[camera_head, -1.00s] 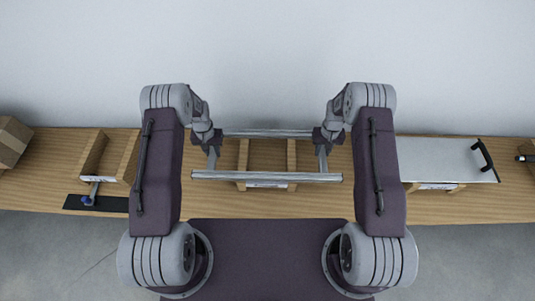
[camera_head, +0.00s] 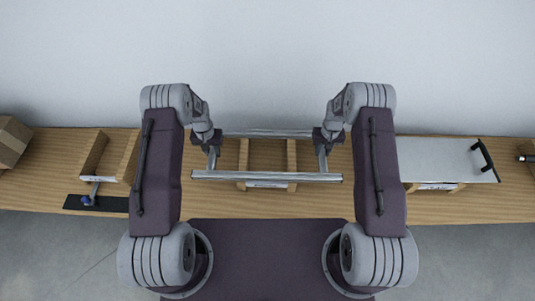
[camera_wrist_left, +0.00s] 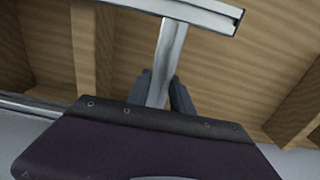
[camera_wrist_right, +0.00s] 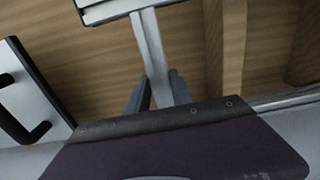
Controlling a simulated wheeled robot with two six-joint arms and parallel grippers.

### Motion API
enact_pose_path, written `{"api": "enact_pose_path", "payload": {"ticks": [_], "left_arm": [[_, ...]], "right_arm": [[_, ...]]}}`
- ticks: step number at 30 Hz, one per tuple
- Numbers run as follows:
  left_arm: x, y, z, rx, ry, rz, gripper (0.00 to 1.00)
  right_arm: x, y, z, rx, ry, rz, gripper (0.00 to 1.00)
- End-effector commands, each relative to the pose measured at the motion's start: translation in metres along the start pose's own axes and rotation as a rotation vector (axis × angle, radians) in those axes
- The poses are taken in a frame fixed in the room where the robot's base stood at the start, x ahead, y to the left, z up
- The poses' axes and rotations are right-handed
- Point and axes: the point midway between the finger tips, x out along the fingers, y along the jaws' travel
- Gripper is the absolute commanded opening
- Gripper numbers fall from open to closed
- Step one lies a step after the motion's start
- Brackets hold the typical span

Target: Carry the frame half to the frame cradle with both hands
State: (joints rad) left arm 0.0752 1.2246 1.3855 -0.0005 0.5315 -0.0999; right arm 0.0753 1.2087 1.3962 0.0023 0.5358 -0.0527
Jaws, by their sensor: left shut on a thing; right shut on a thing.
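The frame half (camera_head: 266,177) is a silver metal rectangle with two long rails joined by two short cross bars. It is held level in front of me over the bench. My left gripper (camera_head: 213,146) is shut on the left cross bar, which runs between its fingers in the left wrist view (camera_wrist_left: 164,60). My right gripper (camera_head: 322,146) is shut on the right cross bar, which also shows in the right wrist view (camera_wrist_right: 151,45). A wooden cradle (camera_head: 292,156) with a white front label sits on the bench beneath the frame in the head view. The front rail partly hides it.
The wooden bench (camera_head: 450,208) runs along a pale wall. Left are a cardboard box (camera_head: 10,140), a wooden bin (camera_head: 93,155) and a dark mat (camera_head: 108,204) with a blue-tipped item. Right is a grey panel (camera_head: 440,160) with a black handle on wooden supports.

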Motion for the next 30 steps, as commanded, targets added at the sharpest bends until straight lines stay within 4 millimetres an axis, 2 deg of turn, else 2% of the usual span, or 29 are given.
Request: {"api": "enact_pose_path", "payload": {"ticks": [17,30], "left_arm": [[-0.004,0.001,-0.001,0.0,0.002,0.0,0.0],[-0.05,0.001,-0.001,0.0,0.002,0.001,0.0]], "right_arm": [[-0.004,-0.001,-0.001,0.0,0.002,-0.001,0.0],[-0.049,-0.001,-0.001,-0.001,0.002,-0.001,0.0]]}}
